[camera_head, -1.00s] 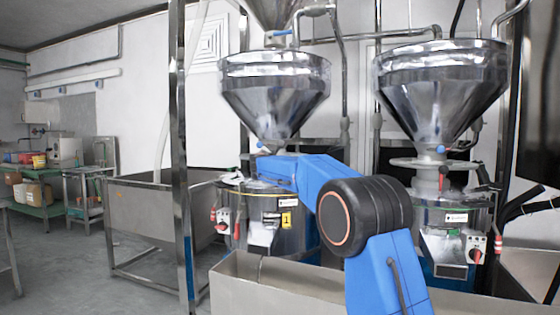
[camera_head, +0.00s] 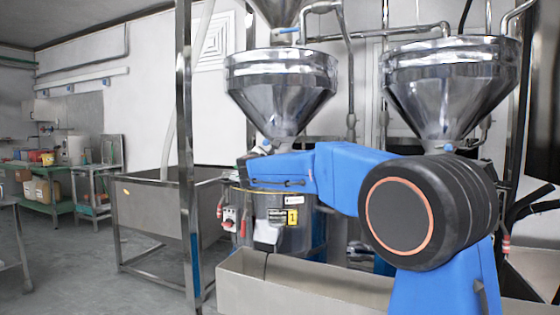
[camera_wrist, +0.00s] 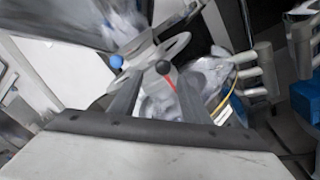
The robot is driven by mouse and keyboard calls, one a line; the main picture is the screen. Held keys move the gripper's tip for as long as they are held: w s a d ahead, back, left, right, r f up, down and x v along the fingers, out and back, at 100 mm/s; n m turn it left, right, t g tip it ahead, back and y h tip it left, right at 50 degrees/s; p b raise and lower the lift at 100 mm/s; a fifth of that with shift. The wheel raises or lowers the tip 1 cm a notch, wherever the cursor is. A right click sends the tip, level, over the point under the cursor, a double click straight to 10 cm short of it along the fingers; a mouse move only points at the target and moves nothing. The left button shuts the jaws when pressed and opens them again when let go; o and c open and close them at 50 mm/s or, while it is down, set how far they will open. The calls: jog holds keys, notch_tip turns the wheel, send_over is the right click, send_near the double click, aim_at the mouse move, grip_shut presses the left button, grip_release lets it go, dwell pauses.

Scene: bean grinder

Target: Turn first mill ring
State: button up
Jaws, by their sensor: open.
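The first mill (camera_head: 290,218), with a yellow "1" label, stands in the middle of the head view under a shiny conical hopper (camera_head: 283,85). Its ring is hidden there behind my arm. In the wrist view, a pale grey ring (camera_wrist: 178,46) sits below the hopper, tilted in the picture.
A second hopper (camera_head: 448,85) stands at right, its mill mostly hidden by my arm. A steel trough (camera_head: 300,285) runs in front of the mills. A steel upright (camera_head: 186,150) and a steel bin (camera_head: 150,205) stand at left.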

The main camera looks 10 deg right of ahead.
jog(key=shift+v, duration=1.05)
